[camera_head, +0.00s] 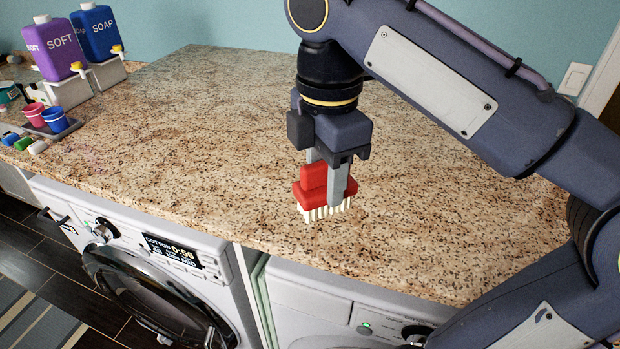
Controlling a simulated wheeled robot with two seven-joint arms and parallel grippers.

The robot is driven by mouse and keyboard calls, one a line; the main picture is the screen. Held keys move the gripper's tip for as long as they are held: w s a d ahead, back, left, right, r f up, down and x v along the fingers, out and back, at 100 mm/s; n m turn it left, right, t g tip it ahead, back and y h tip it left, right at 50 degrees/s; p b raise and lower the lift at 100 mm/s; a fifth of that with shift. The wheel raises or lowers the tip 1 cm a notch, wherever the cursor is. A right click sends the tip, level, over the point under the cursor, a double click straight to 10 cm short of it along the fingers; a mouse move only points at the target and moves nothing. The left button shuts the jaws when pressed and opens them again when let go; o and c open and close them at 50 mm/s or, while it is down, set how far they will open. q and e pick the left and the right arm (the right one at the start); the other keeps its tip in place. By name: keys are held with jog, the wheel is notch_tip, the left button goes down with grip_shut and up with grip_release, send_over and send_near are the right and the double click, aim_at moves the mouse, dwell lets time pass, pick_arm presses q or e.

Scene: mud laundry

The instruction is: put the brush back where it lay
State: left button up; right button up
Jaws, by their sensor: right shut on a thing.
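A brush (312,192) with a red body and pale bristles is in the head view, right of the middle. My right gripper (328,185) points down and is shut on the red grip of the brush. The bristles face down, over the front part of the speckled countertop (200,120). I cannot tell whether the bristle tips touch the counter or hang just above it. My left gripper is out of view.
A purple SOFT dispenser (52,45) and a blue SOAP dispenser (97,32) stand at the back left. Two cups, pink (34,114) and blue (55,118), sit on a grey tray. Washing machines (150,265) stand below the counter's front edge. The counter's middle is clear.

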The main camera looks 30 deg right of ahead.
jog(key=w+d+f, duration=0.1)
jog(key=w+f, duration=0.1)
jog(key=w, duration=0.1)
jog(key=w+d+f+p, duration=0.1)
jog(key=w+f, duration=0.2)
jog(key=w+d+f, duration=0.1)
jog(key=w+f, duration=0.2)
jog(key=w, duration=0.1)
jog(key=shift+w+d, duration=0.1)
jog(key=shift+d, duration=0.05)
jog(key=shift+w+d+f, duration=0.1)
jog(key=shift+w+f, duration=0.05)
jog(key=shift+f, duration=0.85)
jog(key=shift+w+f, duration=0.1)
jog(key=shift+f, duration=0.85)
jog(key=o, duration=0.9)
jog(key=shift+r, duration=0.1)
notch_tip(320, 180, up, 12)
jog(key=shift+f+p, duration=0.1)
jog(key=shift+p, duration=0.55)
